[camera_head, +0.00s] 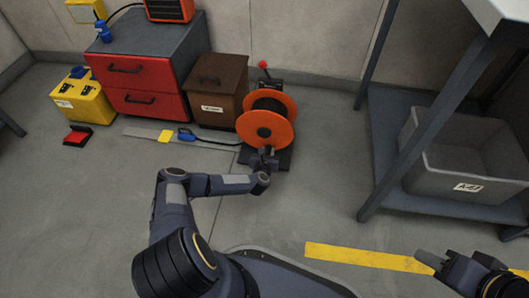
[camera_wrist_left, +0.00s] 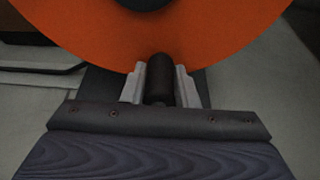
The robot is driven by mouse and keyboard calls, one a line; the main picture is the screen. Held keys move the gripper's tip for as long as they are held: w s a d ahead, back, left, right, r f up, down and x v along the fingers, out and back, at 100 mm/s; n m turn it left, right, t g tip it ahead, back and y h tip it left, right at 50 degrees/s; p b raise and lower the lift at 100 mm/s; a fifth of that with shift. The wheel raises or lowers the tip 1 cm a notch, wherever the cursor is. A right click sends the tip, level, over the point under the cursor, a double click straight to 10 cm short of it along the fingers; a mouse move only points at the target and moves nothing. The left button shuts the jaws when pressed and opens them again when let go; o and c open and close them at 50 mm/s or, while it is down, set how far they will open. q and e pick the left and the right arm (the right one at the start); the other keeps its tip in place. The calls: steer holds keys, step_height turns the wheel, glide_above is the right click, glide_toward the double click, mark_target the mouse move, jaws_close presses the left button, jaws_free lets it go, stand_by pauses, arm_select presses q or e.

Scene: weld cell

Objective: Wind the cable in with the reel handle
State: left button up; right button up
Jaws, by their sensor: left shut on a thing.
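An orange cable reel (camera_head: 264,127) with dark cable wound on its drum stands on a dark base (camera_head: 283,160) on the floor. Its orange flange (camera_wrist_left: 235,35) fills the top of the left wrist view. My left gripper (camera_head: 268,152) is at the lower front of the reel. In the left wrist view it (camera_wrist_left: 160,85) is shut on the dark reel handle (camera_wrist_left: 159,80), with one finger on each side. A blue connector (camera_head: 186,135) on the cable lies on the floor left of the reel. My right gripper (camera_head: 437,260) is at the lower right, away from the reel; its finger opening is unclear.
A brown box (camera_head: 217,88) and a red-drawer cabinet (camera_head: 140,72) stand left of the reel. A yellow case (camera_head: 80,98) is further left. A workbench with a grey bin (camera_head: 465,165) on its lower shelf stands at right.

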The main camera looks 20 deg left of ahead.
mark_target(284, 140)
arm_select(q)
steer(key=shift+w+d+r, duration=0.15)
steer(key=shift+d+r, duration=0.1)
steer(key=shift+d, duration=0.2)
steer(key=shift+w+d+r, duration=0.15)
steer(key=shift+d+r, duration=0.05)
steer(key=shift+d, duration=0.25)
steer(key=shift+d+r, duration=0.1)
steer(key=shift+w+d+r, duration=0.15)
steer(key=shift+d+r, duration=0.4)
steer(key=shift+d, duration=0.05)
steer(key=shift+w+d+r, duration=0.15)
steer(key=shift+d+r, duration=0.35)
steer(key=shift+d, duration=0.1)
steer(key=shift+p, duration=0.3)
steer(key=shift+w+d+r+p, duration=0.1)
steer(key=shift+d+r+p, duration=0.3)
steer(key=shift+r, duration=0.35)
steer(key=shift+w+d+r+p, duration=0.1)
steer(key=shift+d+r+p, duration=0.25)
steer(key=shift+r, duration=0.35)
